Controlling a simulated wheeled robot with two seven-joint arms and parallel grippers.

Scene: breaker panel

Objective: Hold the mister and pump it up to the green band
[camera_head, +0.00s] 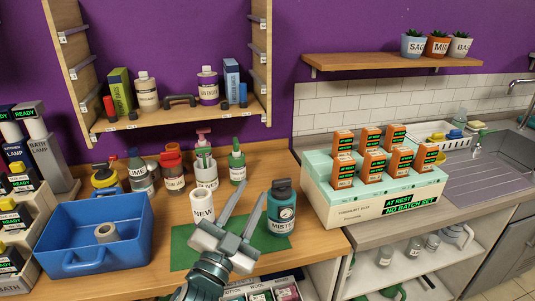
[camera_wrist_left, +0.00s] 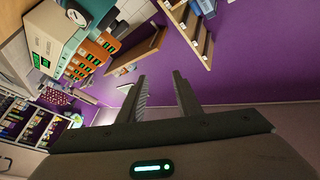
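The mister (camera_head: 281,212) is a dark teal bottle with a round pale gauge and a label, standing upright at the front right of the counter by the green mat (camera_head: 183,255). The gauge reading and its green band are too small to make out. My left gripper (camera_head: 251,200) is just left of the mister, its two fingers spread and empty. The left wrist view also shows the open fingers (camera_wrist_left: 160,92) with nothing between them. A dark object with a round pale face, likely the mister (camera_wrist_left: 82,14), is at that view's top edge. My right gripper is not in view.
A white roll marked NEW (camera_head: 202,208) stands left of the gripper. A blue tray (camera_head: 95,262) holds another roll. Bottles, including a green one (camera_head: 237,166), stand behind. A pale box with orange cartons (camera_head: 375,205) is to the right. A wooden shelf (camera_head: 180,122) hangs above.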

